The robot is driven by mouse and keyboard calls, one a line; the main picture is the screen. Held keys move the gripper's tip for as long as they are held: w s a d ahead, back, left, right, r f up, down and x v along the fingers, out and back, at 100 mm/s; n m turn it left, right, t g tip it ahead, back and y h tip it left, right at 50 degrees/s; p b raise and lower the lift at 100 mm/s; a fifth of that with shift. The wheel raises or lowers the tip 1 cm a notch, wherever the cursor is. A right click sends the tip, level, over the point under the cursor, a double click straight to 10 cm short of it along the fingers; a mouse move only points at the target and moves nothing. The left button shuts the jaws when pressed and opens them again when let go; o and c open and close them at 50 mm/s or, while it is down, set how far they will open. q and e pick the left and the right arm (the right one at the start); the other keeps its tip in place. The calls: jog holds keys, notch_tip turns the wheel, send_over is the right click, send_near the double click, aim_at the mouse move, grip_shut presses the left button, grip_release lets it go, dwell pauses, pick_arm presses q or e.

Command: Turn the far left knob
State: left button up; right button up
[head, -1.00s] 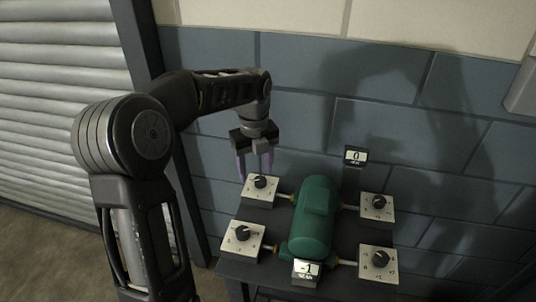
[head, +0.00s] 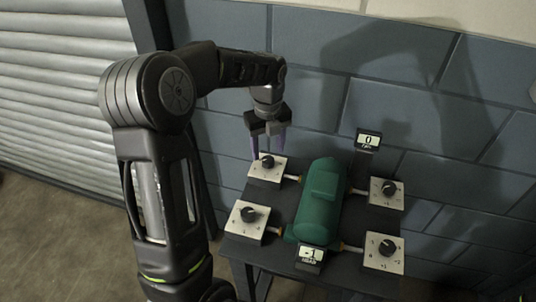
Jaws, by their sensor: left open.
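The far left knob (head: 267,161) is a black dial on a white plate (head: 264,172) at the back left of the dark table. My left gripper (head: 269,156) comes from above with its purple fingers pointing down. Its fingers are open and stand at or just behind the knob; I cannot tell whether they touch it. The green casing (head: 319,205) lies in the middle of the table. The display at the back (head: 368,140) reads 0 and the display at the front (head: 311,256) reads -1. My right gripper is not in view.
Other black knobs on white plates are the near left one (head: 248,214), the far right one (head: 389,187) and the near right one (head: 387,248). Short rods link the plates to the casing. A blue-grey block wall (head: 420,95) stands close behind the table (head: 275,257).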

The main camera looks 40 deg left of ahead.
aim_at(268, 159)
pick_arm(q)
jog(key=shift+f, duration=1.9)
jog(key=shift+c, duration=0.2)
grip_shut()
